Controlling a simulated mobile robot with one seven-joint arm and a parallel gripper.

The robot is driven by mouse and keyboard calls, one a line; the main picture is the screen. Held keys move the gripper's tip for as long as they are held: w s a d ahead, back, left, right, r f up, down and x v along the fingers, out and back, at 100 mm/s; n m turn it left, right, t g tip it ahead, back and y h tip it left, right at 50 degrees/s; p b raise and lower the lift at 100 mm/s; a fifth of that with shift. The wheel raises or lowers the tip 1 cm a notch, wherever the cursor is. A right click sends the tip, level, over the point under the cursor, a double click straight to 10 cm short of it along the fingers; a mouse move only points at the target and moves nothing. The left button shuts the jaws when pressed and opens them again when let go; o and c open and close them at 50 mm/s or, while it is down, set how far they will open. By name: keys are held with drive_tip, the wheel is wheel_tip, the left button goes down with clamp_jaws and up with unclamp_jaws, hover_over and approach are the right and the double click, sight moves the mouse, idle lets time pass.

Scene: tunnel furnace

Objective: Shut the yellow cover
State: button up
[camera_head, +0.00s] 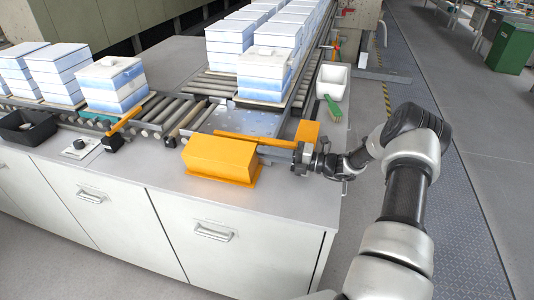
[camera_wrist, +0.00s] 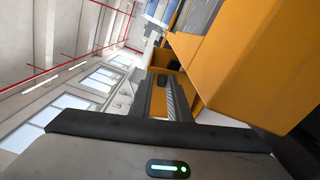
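A yellow box-shaped cover (camera_head: 220,158) sits near the front of the grey counter, with a flat yellow base or flange along its lower edge. A long yellow bar lies behind it, and a smaller yellow piece (camera_head: 307,132) stands to its right. My gripper (camera_head: 292,154) is low over the counter, just right of the box, pointing left. In the wrist view a large yellow surface (camera_wrist: 240,60) fills the right side, close beside my fingers (camera_wrist: 163,92). The fingers look parted, with a ribbed inner pad showing. Yellow shows past their tips; contact cannot be told.
Roller conveyors (camera_head: 205,88) carry stacks of white and blue blocks (camera_head: 270,72) behind the box. A white bin (camera_head: 333,82) and a green-handled brush (camera_head: 331,108) are at the counter's right edge. A black tray (camera_head: 28,127) is at left. Floor is free at right.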

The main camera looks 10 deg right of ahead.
drive_tip(key=shift+o, duration=1.1)
drive_tip(key=shift+d, duration=0.1)
drive_tip(key=b+v, duration=0.1)
drive_tip(key=v, duration=1.6)
drive_tip(key=shift+s+d+b, duration=0.1)
drive_tip(key=shift+s+b, duration=0.05)
drive_tip(key=shift+b, duration=0.15)
